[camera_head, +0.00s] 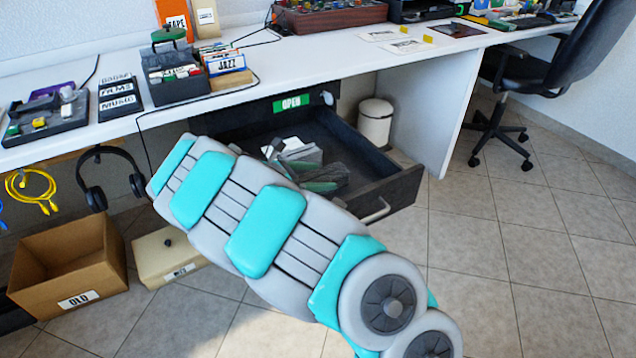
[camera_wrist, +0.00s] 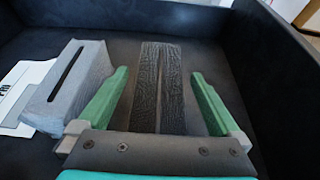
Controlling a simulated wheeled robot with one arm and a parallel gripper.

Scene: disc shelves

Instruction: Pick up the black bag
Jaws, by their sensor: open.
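A dark, wrinkled, flat item with a seam down its middle, which looks like the black bag (camera_wrist: 172,72), lies on the floor of the open drawer (camera_head: 400,185) in the wrist view. My gripper (camera_wrist: 160,73) is open, with one green finger on each side of the bag's near part. I cannot tell whether either finger touches it. The bag's near end is hidden behind the gripper's palm. In the head view my arm reaches down over the drawer, and the bag is hard to make out there.
A grey slotted block (camera_wrist: 70,85) lies just left of the left finger, with a white printed sheet (camera_wrist: 22,90) beyond it. Dark drawer walls (camera_wrist: 265,75) stand close on the right. The desk top (camera_head: 330,50) overhangs the drawer's back; a white bin (camera_head: 375,122) stands behind it.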

